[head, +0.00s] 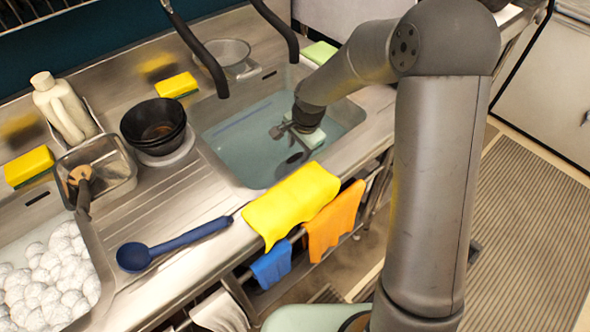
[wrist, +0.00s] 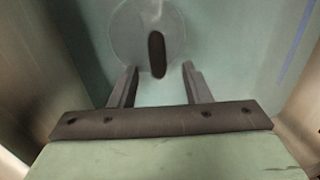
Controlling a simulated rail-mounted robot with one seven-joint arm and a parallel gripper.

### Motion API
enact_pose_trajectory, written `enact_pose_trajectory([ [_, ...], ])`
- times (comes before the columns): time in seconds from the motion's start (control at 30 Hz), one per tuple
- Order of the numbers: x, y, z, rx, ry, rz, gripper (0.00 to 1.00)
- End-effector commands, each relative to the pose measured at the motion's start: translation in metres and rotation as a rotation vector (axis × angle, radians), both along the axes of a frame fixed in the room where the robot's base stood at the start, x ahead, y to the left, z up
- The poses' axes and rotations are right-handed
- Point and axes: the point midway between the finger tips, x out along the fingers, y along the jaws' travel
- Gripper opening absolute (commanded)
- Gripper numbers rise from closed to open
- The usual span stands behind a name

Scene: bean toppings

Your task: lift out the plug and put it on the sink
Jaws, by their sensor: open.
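The sink basin (head: 232,168) holds bluish water. In the wrist view the plug (wrist: 125,35) is a round grey disc with a dark upright handle (wrist: 156,55), seen on the basin floor. My gripper (wrist: 158,82) is open and empty, its two fingers pointing toward the plug. The handle shows between and beyond the fingertips, with no contact visible. In the head view my gripper (head: 279,131) hangs inside the basin. A dark patch below it is too blurred to name surely as the plug.
A yellow cloth (head: 290,203) lies over the sink's front edge. Black bowls (head: 153,121) stand left of the basin, with a blue ladle (head: 170,246) in front. Dark taps (head: 198,50) hang over the basin's back. Some steel counter between bowls and basin is clear.

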Motion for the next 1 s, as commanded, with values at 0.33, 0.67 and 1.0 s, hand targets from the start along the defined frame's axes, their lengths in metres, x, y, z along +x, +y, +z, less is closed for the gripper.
enact_pose_trajectory([
  [0.33,0.003,0.006,-0.046,0.000,0.004,0.002,0.44],
  [0.67,0.004,0.006,-0.048,-0.001,0.002,0.001,0.30],
  [1.0,0.004,0.006,-0.048,0.000,0.001,0.001,0.00],
])
